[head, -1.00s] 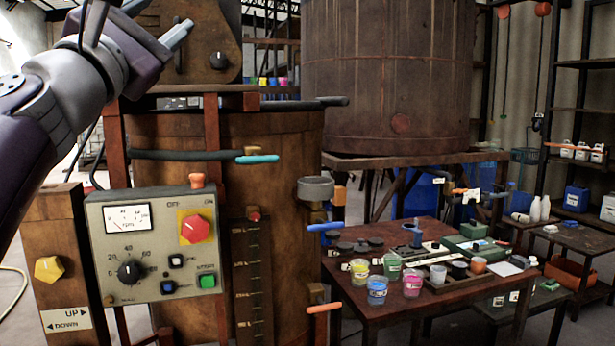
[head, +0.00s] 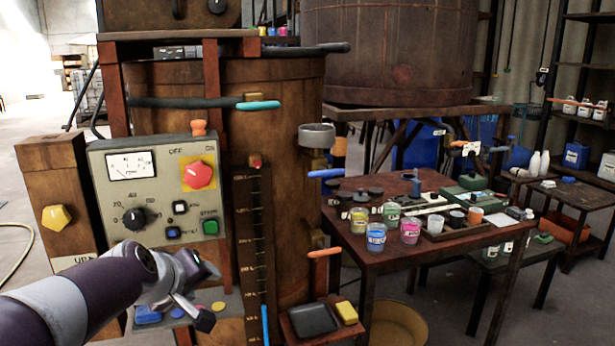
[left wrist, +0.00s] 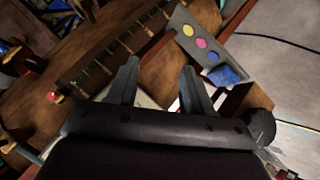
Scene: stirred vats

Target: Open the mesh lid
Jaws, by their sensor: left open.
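A brown vat (head: 288,135) stands at the middle left, with a dark rim and a dark handle (head: 335,47) sticking out at its top right. The top of the vat is seen nearly edge-on, so I cannot make out a mesh lid for certain. My left gripper (head: 209,296) is open and empty, low in front of the vat, below the control panel (head: 160,232). In the left wrist view its two fingers (left wrist: 159,68) are apart with nothing between them. My right gripper is not in view.
A cyan-tipped lever (head: 258,106), a blue-tipped one (head: 326,173) and an orange-tipped one (head: 324,253) stick out by the vat. A small shelf (head: 290,330) holds a black tray (head: 312,320) and a yellow block (head: 347,312). A table (head: 400,258) with several jars stands right.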

